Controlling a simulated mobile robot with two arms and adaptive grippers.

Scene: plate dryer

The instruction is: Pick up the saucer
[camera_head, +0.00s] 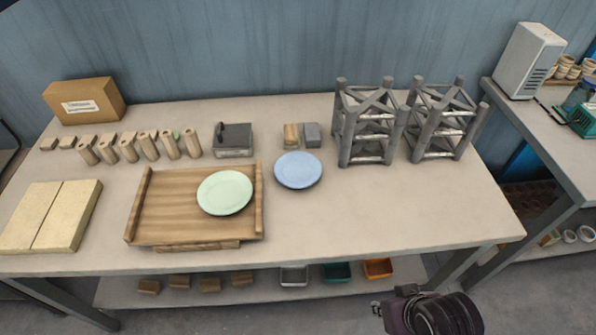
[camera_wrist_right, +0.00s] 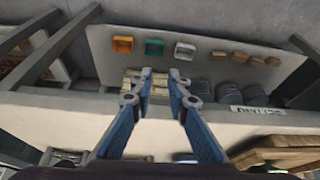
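A pale green saucer (camera_head: 225,192) lies on the right part of a wooden tray (camera_head: 160,205). A light blue saucer (camera_head: 298,170) lies on the table to the right of the tray. My right gripper (camera_head: 379,309) is low at the bottom of the head view, in front of the table's front edge and well apart from both saucers. In the right wrist view its two blue fingers (camera_wrist_right: 160,74) are apart with nothing held between them. A corner of the wooden tray shows there at the lower right (camera_wrist_right: 280,152). My left gripper is in neither view.
Two grey metal racks (camera_head: 365,125) (camera_head: 440,120) stand at the table's right. Wooden cylinders (camera_head: 130,147), a dark device (camera_head: 233,140), small blocks (camera_head: 291,135), a cardboard box (camera_head: 85,101) and pale boards (camera_head: 50,215) fill the back and left. The front right tabletop is clear.

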